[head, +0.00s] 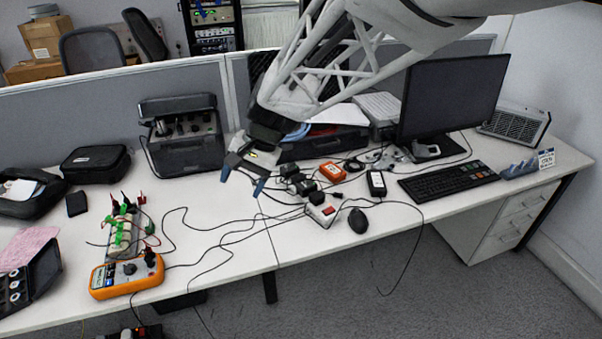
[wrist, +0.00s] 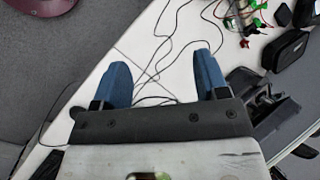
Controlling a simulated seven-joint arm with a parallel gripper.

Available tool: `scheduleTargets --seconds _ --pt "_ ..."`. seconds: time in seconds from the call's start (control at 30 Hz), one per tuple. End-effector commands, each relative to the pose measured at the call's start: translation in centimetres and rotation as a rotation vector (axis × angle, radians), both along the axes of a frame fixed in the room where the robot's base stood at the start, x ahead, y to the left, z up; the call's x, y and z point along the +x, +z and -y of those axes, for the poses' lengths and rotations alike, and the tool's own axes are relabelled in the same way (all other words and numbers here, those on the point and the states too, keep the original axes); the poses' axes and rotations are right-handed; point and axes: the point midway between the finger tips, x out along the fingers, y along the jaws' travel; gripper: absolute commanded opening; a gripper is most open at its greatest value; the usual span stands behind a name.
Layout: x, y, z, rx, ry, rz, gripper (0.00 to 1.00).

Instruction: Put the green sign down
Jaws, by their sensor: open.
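My gripper (head: 242,180) is open above the middle of the white desk, with blue fingertips pointing down. In the wrist view my gripper (wrist: 161,60) has its two blue fingers wide apart, with only desk and cables showing between them. I cannot make out a green sign in either view. The green things I see are small green clips (head: 119,225) on a terminal strip at the left of the desk; green parts also show at the top right of the wrist view (wrist: 238,23). A small white and blue card (head: 546,158) stands at the desk's right end.
An orange meter (head: 127,274) lies front left. A power strip (head: 322,211) with plugs and a black mouse (head: 358,221) lie right of my gripper. A keyboard (head: 448,183) and monitor (head: 453,92) stand further right. Loose cables cross the desk (head: 215,216). An open black case (head: 186,153) stands behind.

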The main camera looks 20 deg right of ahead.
Motion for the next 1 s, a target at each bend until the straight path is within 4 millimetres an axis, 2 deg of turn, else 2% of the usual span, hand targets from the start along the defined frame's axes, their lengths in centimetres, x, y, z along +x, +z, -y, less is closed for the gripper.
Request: scheduleTargets --seconds 0.1,0.33,0.7,0.9,1.0 --pt "-2.6 1.1 1.6 -0.057 0.05 0.056 0.67" --pt "-7.4 2.7 4.6 -0.176 0.152 0.158 0.67" --pt "-14.9 4.1 9.2 -0.382 0.307 0.302 0.67" --pt "-18.0 4.3 11.0 -0.475 0.373 0.354 0.67" --pt "-18.8 4.4 11.5 -0.505 0.393 0.371 0.67"
